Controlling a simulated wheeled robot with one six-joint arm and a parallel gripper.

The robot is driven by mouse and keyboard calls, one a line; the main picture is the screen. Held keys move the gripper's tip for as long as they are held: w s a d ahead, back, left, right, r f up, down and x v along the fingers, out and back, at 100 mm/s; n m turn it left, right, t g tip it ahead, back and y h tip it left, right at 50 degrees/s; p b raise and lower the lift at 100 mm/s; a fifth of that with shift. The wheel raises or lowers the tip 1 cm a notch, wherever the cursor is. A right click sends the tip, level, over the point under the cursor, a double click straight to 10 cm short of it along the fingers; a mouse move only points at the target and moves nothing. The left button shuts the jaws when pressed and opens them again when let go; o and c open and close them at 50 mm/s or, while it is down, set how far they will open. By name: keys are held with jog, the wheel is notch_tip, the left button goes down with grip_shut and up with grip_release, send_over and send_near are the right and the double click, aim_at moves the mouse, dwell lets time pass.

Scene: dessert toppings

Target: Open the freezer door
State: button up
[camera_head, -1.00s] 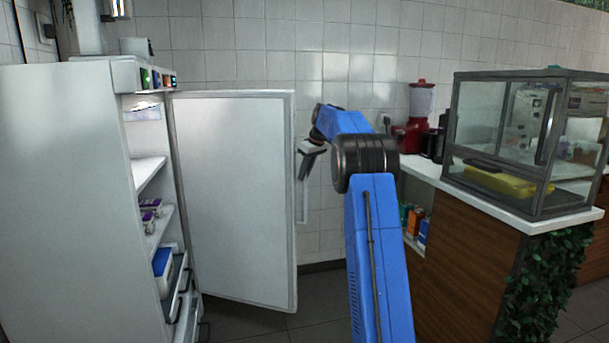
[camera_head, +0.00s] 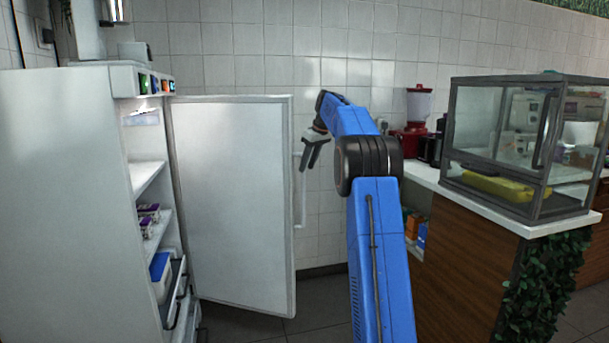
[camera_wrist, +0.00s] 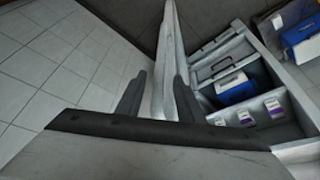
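The white freezer (camera_head: 70,200) stands at the left of the head view. Its door (camera_head: 230,200) is swung wide open, and its inner face shows. The pale door handle (camera_head: 303,195) shows past the door's free edge. My gripper (camera_head: 311,167) is at the upper part of the handle, beyond that edge. In the wrist view my gripper (camera_wrist: 159,76) has its two dark fingers spread, with the door's edge (camera_wrist: 167,45) seen between them. The fingers do not appear closed on anything. Whether a finger touches the handle I cannot tell.
Freezer shelves hold purple-labelled tubs (camera_head: 148,212) and a blue-and-white box (camera_head: 160,277). A wooden counter (camera_head: 465,255) on the right carries a glass display case (camera_head: 520,140) and a red blender (camera_head: 415,125). Tiled wall is behind my arm.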

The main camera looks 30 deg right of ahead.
jog(key=v, duration=1)
jog(key=shift+r, duration=0.25)
jog(key=shift+s, duration=0.1)
jog(key=s+a+f+m, duration=0.2)
jog(key=s+a+f, duration=0.1)
jog(key=s+a, duration=2.15)
jog(key=s+a+f, duration=0.3)
jog(key=s+f, duration=0.5)
jog(key=s, duration=0.1)
jog(key=s+a+f+m+h, duration=0.1)
jog(key=s+a+f, duration=0.3)
jog(key=s+f, duration=0.5)
jog(key=s+a+f, duration=0.4)
jog(key=s+f, duration=0.4)
jog(key=s, duration=0.2)
jog(key=shift+a+f+m, duration=0.2)
jog(key=shift+f+m, duration=0.1)
jog(key=shift+f, duration=0.05)
jog(key=shift+c, duration=0.3)
